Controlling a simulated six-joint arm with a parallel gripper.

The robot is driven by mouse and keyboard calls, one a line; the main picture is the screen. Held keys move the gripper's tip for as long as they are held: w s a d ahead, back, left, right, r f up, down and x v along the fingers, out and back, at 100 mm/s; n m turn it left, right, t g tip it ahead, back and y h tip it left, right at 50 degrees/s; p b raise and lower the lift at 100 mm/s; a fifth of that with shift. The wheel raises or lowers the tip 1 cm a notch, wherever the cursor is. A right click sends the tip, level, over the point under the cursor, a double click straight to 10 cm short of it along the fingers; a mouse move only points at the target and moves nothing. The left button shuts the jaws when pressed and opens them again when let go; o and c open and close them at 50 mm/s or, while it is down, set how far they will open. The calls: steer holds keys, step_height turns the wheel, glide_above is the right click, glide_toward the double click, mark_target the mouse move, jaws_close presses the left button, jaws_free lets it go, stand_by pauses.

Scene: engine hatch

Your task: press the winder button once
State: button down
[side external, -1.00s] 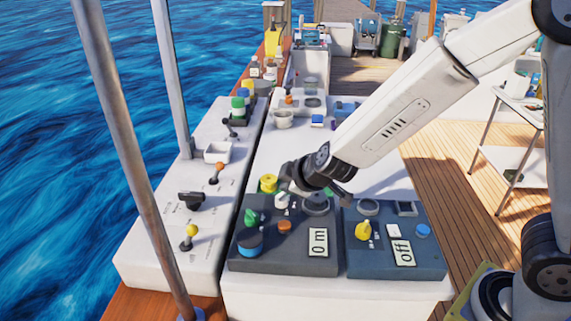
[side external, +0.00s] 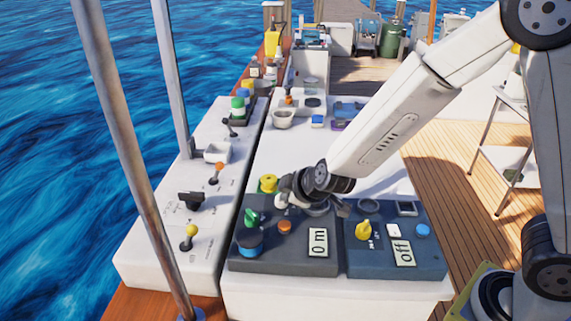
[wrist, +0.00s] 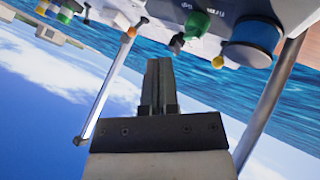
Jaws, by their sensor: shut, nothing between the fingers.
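Two dark control panels stand at the near end of the white console. The left panel (side external: 290,258) has a "0 m" display (side external: 318,242), an orange button (side external: 285,227), a green knob (side external: 251,217) and a blue knob (side external: 249,242). The right panel (side external: 375,265) has an "off" display (side external: 404,250), a yellow knob (side external: 363,230), a white button (side external: 393,231) and a blue button (side external: 422,230). I cannot read which is the winder button. My gripper (side external: 283,200) is over the left panel's back part, pointing left. In the wrist view its fingers (wrist: 158,65) are together and empty.
A white side console (side external: 150,245) to the left carries a yellow-ball lever (side external: 191,233), a black handle (side external: 191,200) and an orange-ball lever (side external: 217,170). A metal pole (side external: 130,150) rises in front. A yellow knob (side external: 268,183) stands just behind the gripper.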

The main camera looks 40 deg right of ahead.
mark_target(283, 222)
steer(key=shift+f, duration=3)
steer(key=shift+f, duration=0.15)
steer(key=shift+f, duration=0.25)
steer(key=shift+f, duration=0.85)
stand_by(1.2)
steer(key=shift+r, duration=0.15)
stand_by(0.3)
steer(key=shift+r, duration=1.1)
steer(key=shift+r, duration=2.5)
